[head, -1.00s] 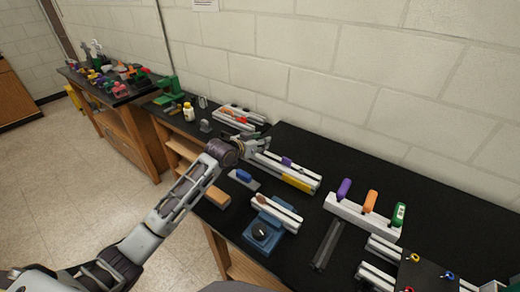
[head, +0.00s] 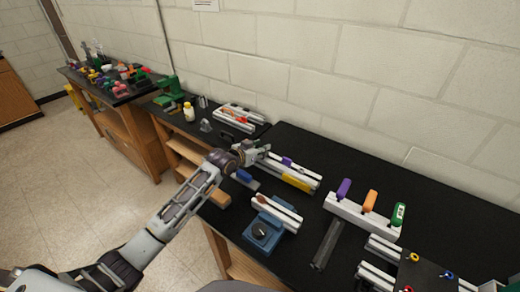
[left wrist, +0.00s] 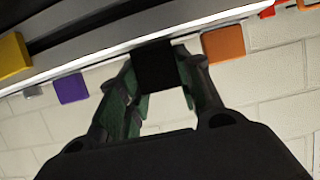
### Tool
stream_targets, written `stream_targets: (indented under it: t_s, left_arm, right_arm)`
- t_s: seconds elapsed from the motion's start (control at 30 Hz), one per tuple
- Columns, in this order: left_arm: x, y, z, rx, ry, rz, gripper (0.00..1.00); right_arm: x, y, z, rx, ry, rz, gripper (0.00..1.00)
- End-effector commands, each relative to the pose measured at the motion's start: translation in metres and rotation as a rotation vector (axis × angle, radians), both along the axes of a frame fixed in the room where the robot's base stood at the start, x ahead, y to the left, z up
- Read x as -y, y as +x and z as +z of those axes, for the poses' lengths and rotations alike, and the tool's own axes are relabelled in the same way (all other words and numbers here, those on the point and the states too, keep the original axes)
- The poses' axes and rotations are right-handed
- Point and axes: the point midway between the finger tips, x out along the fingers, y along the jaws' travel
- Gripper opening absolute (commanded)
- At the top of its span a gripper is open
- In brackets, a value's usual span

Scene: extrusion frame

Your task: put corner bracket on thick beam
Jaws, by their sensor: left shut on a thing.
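My left gripper (head: 262,152) is at the far left end of a pale extrusion beam (head: 300,174) on the black bench. In the left wrist view the gripper (left wrist: 160,75) is shut on a small black piece (left wrist: 155,67), which looks like the corner bracket. The black piece lies against or very close to the edge of a pale beam (left wrist: 185,28); I cannot tell if they touch. In the head view the gripper hides the bracket. Which beam is the thick one is not certain. My right gripper is not in view.
A purple block (head: 287,161) and a yellow block (head: 298,183) sit by the beam. A blue vise (head: 263,232) holds another beam piece in front. The wall is close behind.

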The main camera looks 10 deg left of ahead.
Motion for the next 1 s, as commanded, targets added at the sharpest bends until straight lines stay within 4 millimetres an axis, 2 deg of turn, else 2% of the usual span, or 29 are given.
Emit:
stream_targets:
  t_s: [0.13,0.17,0.33,0.77,1.0]
  left_arm:
    - [0.000,0.000,-0.002,0.000,0.000,0.000,0.11]
    - [0.000,0.000,-0.003,0.000,0.000,0.000,0.36]
    - [0.000,0.000,-0.002,0.000,0.000,0.000,0.56]
    - [0.000,0.000,0.001,0.001,0.000,0.000,0.56]
    - [-0.005,-0.010,0.004,0.000,0.000,0.001,0.56]
  right_arm:
    - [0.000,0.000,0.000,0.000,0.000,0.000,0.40]
    - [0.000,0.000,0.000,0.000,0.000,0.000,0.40]
    - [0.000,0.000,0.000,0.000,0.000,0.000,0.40]
    - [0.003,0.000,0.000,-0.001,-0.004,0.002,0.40]
    - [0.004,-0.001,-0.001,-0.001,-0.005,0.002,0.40]
